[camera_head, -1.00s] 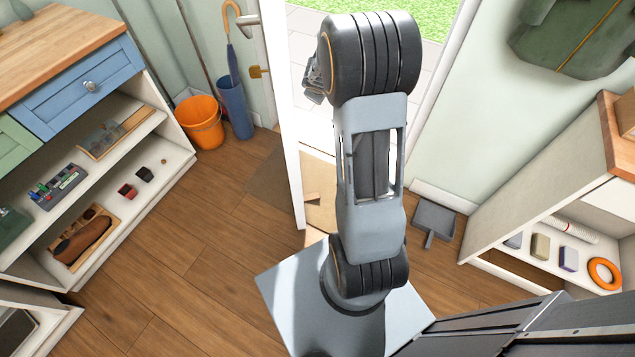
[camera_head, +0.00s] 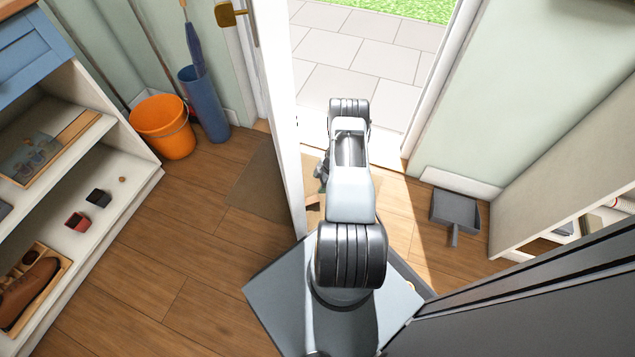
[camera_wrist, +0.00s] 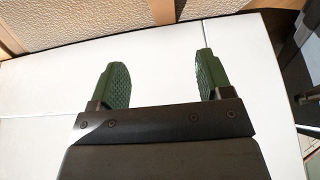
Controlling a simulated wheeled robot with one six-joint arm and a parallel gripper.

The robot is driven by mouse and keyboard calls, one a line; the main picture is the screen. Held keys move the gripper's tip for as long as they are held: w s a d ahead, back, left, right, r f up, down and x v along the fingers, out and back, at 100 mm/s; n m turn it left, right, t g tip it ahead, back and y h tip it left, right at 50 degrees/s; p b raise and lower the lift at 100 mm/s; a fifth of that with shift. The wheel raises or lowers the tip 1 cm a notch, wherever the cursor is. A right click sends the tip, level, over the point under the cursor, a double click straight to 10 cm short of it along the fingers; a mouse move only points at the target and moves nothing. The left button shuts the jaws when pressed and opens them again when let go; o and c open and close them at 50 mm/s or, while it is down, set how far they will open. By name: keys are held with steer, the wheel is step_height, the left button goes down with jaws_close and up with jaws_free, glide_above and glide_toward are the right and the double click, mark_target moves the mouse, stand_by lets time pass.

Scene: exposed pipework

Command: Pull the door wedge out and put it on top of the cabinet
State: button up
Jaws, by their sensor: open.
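The door wedge, a small brown wooden piece (camera_head: 313,203), lies on the floor at the foot of the white door (camera_head: 287,130), partly hidden by my arm. My gripper shows in the wrist view (camera_wrist: 161,68) with two green fingertips spread apart and nothing between them. A white flat surface fills the view behind the fingers; the wedge cannot be made out there. In the head view my gripper is a dark shape (camera_head: 321,170) low behind the door's edge, close to the wedge. A cabinet with a blue drawer (camera_head: 22,62) stands at left; its top is mostly out of view.
An orange bucket (camera_head: 163,126) and a blue umbrella stand (camera_head: 205,105) stand left of the door. A grey dustpan (camera_head: 455,210) lies on the floor at right, near a white shelf unit (camera_head: 540,200). The wooden floor (camera_head: 200,250) left of my base is clear.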

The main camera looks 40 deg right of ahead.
mark_target(310, 201)
steer(key=b+x, duration=0.2)
steer(key=x, duration=0.5)
steer(key=b+x, duration=0.3)
steer(key=x, duration=0.4)
steer(key=shift+s+b, duration=0.2)
steer(key=shift+b, duration=0.1)
steer(key=shift+c, duration=0.2)
steer(key=c, duration=1)
steer(key=shift+d, duration=0.15)
steer(key=shift+s+d, duration=0.5)
steer(key=shift+d, duration=0.6)
steer(key=shift+s+d, duration=0.5)
steer(key=shift+d, duration=0.6)
steer(key=shift+s+d, duration=0.5)
steer(key=shift+d, duration=0.6)
